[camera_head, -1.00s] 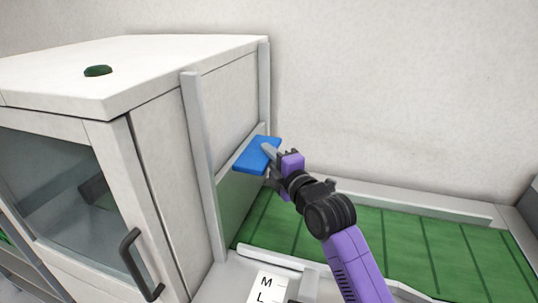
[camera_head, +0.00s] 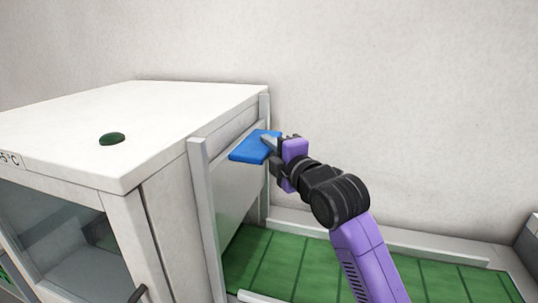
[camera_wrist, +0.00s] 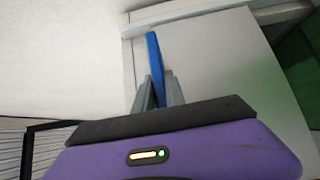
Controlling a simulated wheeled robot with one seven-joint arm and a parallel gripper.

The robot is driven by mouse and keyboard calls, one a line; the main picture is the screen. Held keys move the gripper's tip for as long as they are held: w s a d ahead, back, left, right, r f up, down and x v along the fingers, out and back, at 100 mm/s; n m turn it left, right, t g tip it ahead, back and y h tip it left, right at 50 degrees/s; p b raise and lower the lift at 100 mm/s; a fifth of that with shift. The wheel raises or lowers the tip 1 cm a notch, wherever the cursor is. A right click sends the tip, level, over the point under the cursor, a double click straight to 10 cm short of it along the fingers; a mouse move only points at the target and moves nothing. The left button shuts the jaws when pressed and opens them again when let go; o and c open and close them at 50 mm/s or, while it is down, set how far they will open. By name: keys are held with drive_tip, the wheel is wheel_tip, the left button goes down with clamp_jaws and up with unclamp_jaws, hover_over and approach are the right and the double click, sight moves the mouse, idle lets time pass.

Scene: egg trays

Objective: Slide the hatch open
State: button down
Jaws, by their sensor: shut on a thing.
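The hatch (camera_head: 240,192) is a light panel between two grey vertical rails on the right side of the white cabinet. A blue handle plate (camera_head: 250,150) sticks out from its upper edge. My gripper (camera_head: 272,143) is shut on the blue handle, coming from the right. In the wrist view the two grey fingers (camera_wrist: 158,92) lie on either side of the thin blue handle (camera_wrist: 156,56). Below the hatch an opening shows, with the green belt running up to it.
A green conveyor belt (camera_head: 385,275) with low grey side walls lies under my arm. The wall behind is bare.

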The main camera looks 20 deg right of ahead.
drive_tip(key=shift+r, duration=0.15)
drive_tip(key=c, duration=1.4)
unclamp_jaws()
drive_tip(key=shift+s+d, duration=0.1)
drive_tip(key=shift+s, duration=0.4)
drive_tip(key=s, duration=0.2)
drive_tip(key=s+b, duration=0.1)
drive_tip(key=s, duration=0.1)
drive_tip(key=s+d+b, duration=0.1)
drive_tip(key=s, duration=0.1)
drive_tip(key=shift+s, duration=0.4)
